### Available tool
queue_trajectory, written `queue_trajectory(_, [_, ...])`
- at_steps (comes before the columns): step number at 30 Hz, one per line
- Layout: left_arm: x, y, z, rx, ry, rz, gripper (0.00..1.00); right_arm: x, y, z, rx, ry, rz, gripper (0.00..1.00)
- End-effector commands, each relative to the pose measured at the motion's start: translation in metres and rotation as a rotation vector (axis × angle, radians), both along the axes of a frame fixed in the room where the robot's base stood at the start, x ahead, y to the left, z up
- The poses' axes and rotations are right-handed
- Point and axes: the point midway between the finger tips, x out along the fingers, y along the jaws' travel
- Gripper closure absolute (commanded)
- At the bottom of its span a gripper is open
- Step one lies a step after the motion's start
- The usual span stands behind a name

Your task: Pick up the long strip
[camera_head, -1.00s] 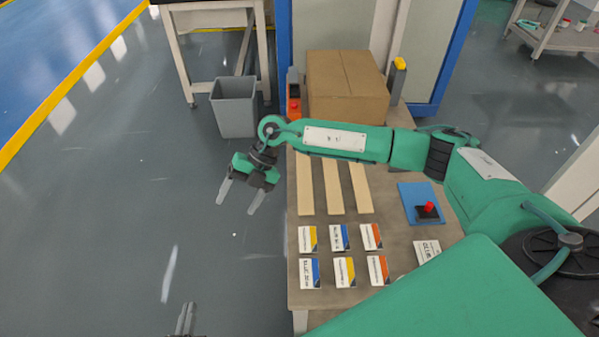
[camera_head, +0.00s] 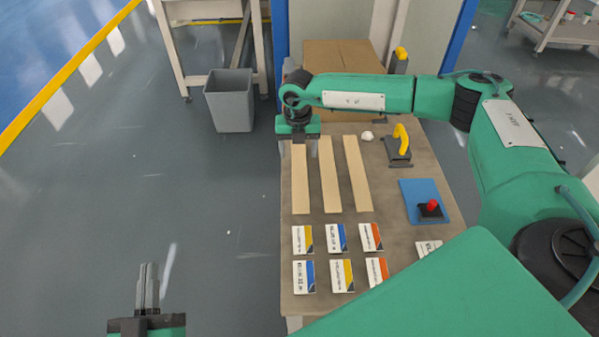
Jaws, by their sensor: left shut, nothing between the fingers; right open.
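Three long pale wooden strips lie side by side on the table: a left one (camera_head: 301,180), a middle one (camera_head: 330,177) and a right one (camera_head: 356,173). My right gripper (camera_head: 299,147) is open, pointing down at the far end of the left strip, which it partly covers. Whether its fingers touch the strip cannot be told. My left gripper (camera_head: 148,285) is shut and empty, over the floor at the lower left, away from the table.
Several small printed cards (camera_head: 343,275) lie on the table (camera_head: 398,238) nearer than the strips. A blue pad (camera_head: 411,190) with a red button (camera_head: 432,205), a yellow-handled tool (camera_head: 400,142) and a cardboard box (camera_head: 345,58) are also there. A grey bin (camera_head: 230,100) stands on the floor.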

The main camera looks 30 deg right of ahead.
Motion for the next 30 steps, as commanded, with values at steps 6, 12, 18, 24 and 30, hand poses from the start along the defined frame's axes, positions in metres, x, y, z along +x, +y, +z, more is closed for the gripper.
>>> queue_trajectory(6, [0.002, 0.004, 0.012, -0.015, -0.065, 0.012, 1.00, 0.000, 0.000, -0.014, 0.001, 0.000, 0.001, 0.33])
queue_trajectory(12, [0.002, 0.013, 0.039, -0.051, -0.221, 0.038, 1.00, -0.001, -0.003, -0.036, 0.000, 0.001, 0.001, 0.33])
queue_trajectory(18, [-0.003, 0.021, 0.065, -0.086, -0.363, 0.059, 1.00, -0.001, -0.003, -0.057, 0.002, 0.001, 0.001, 0.33])
queue_trajectory(24, [-0.005, 0.023, 0.073, -0.096, -0.401, 0.064, 1.00, -0.001, -0.003, -0.062, 0.003, 0.001, 0.001, 0.33])
queue_trajectory(30, [-0.005, 0.023, 0.073, -0.095, -0.400, 0.063, 1.00, -0.001, -0.003, -0.061, 0.003, 0.001, 0.001, 0.43])
